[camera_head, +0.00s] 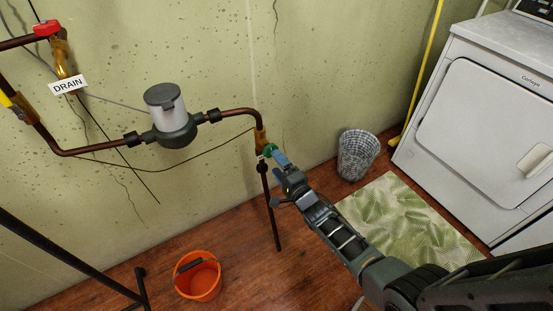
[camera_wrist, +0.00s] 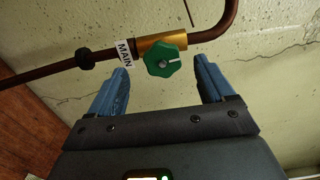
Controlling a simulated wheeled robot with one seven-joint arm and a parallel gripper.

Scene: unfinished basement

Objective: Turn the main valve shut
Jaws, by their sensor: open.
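The main valve has a green round handle (camera_wrist: 165,60) with a white mark, on a brass body (camera_wrist: 150,44). A white tag (camera_wrist: 125,54) reading MAIN hangs beside it on the copper pipe. In the wrist view my gripper (camera_wrist: 161,72) is open, with one blue finger on each side of the green handle and visible gaps to both. Whether it touches the handle from the front, I cannot tell. In the head view my gripper (camera_head: 280,165) is at the green handle (camera_head: 269,150), which it partly hides.
A water meter (camera_head: 171,120) sits on the pipe to the left. A DRAIN tag (camera_head: 67,85) and a red-handled valve (camera_head: 46,28) are farther left. An orange bucket (camera_head: 198,276), a wire basket (camera_head: 358,155), a green mat (camera_head: 405,215) and a white dryer (camera_head: 490,130) stand around.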

